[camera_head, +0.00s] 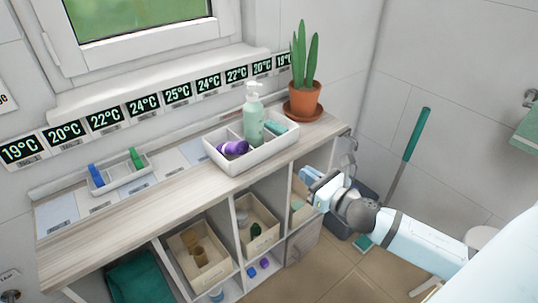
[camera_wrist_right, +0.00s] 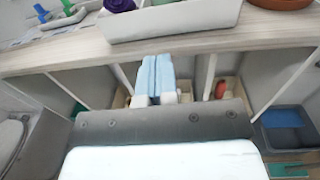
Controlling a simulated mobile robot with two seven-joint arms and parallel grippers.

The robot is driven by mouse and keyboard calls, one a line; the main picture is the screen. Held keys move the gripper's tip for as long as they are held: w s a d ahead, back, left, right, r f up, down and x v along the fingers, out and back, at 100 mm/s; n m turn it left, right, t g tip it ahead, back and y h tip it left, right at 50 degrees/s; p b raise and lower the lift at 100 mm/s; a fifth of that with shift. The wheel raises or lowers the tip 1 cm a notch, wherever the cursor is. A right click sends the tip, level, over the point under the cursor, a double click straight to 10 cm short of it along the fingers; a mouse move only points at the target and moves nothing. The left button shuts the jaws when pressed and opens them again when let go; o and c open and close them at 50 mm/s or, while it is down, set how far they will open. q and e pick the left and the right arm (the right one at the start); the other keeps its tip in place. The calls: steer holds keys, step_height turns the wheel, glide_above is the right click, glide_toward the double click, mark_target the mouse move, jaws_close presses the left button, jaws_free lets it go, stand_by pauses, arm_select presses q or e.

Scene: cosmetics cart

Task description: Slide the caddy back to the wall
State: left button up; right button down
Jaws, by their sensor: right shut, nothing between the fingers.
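The caddy (camera_head: 243,157) is a white tray with compartments on the wooden cart top. A pale green pump bottle (camera_head: 253,118), a purple item (camera_head: 233,148) and a teal item (camera_head: 274,128) are in it. A gap shows between its back and the wall. In the wrist view the caddy's front wall (camera_wrist_right: 175,22) stands near the counter's front edge. My right gripper (camera_head: 311,180) is in front of the cart, below the counter edge and apart from the caddy. Its pale blue fingers (camera_wrist_right: 156,75) are together and empty. My left gripper is not in view.
A potted cactus (camera_head: 303,100) stands right of the caddy. A smaller tray (camera_head: 120,172) with blue and green items lies left. Temperature labels (camera_head: 143,103) line the wall. Shelves with bins (camera_head: 198,252) are below the counter (camera_head: 150,210). The counter's front left is clear.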

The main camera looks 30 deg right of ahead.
glide_toward(257, 139)
steer(key=w, duration=0.3)
steer(key=shift+w+a+r+p, duration=0.1)
steer(key=shift+a+p, duration=0.15)
steer(key=shift+p, duration=0.1)
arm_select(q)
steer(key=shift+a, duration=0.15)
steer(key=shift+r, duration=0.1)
arm_select(e)
steer(key=shift+w, duration=0.15)
steer(key=w, duration=0.3)
steer(key=w+p, duration=0.1)
steer(key=w, duration=0.1)
steer(key=w+a, duration=0.1)
steer(key=w, duration=0.2)
steer(key=shift+w+a+p, duration=0.1)
steer(key=shift+w+p, duration=0.2)
steer(key=shift+w, duration=0.4)
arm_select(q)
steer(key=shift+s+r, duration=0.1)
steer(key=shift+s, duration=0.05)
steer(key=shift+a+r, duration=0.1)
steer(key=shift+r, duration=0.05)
